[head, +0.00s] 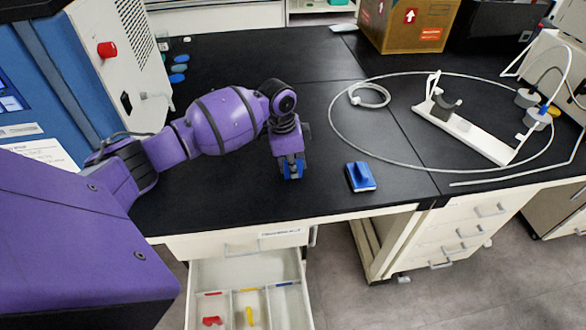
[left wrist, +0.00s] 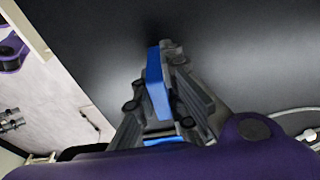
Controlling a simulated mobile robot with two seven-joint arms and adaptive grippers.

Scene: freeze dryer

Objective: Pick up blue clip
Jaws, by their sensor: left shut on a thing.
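My left gripper (head: 292,165) points down over the near part of the black bench, left of the blue-and-white block. It is shut on a blue clip (head: 291,174), whose blue shows between and beside the fingertips. In the left wrist view the blue clip (left wrist: 157,85) stands between the dark fingers of the left gripper (left wrist: 165,90), over the black bench top. The fingers hide part of it. I cannot tell whether the clip touches the bench. My right gripper is not in view.
A blue-and-white block (head: 361,177) lies on the bench (head: 240,200). An open drawer (head: 235,272) below has compartments with red (head: 212,321) and yellow (head: 249,316) pieces. A white hose loop (head: 345,140) surrounds a white stand (head: 465,132) at right. A cardboard box (head: 408,25) stands behind.

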